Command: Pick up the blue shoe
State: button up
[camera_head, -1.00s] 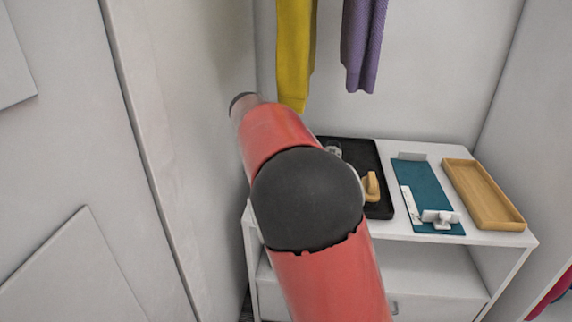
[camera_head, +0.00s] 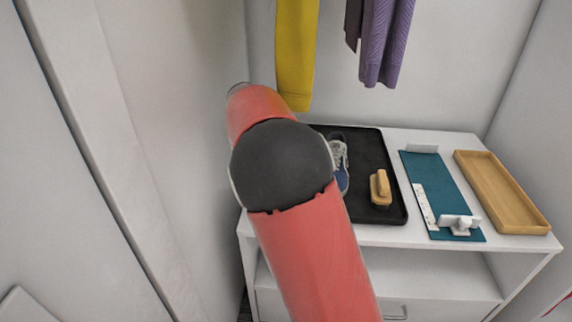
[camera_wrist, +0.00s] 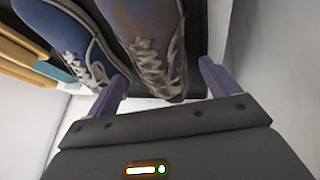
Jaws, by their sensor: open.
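A blue shoe (camera_head: 342,178) with pale laces shows partly from behind my arm on the black tray in the head view. In the wrist view the blue shoe (camera_wrist: 68,30) lies to the left, outside my left finger. A second shoe (camera_wrist: 140,25), blue-grey with brown dirt, lies beside it, in line with the gap between my fingers. My gripper (camera_wrist: 163,72) is open, with its fingers apart near the laced end of the dirty shoe. I cannot tell whether they touch it. In the head view my arm hides the gripper and the dirty shoe.
The black tray (camera_head: 372,150) stands on a white shelf unit (camera_head: 400,235) and also holds a wooden brush (camera_head: 381,188). A teal mat (camera_head: 432,180) with white parts and a wooden tray (camera_head: 500,190) lie to the right. Yellow (camera_head: 296,60) and purple (camera_head: 385,45) cloths hang above.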

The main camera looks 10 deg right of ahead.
jog(key=shift+x, duration=1.6)
jog(key=shift+c, duration=0.5)
jog(key=shift+r, duration=0.1)
jog(key=c, duration=1.1)
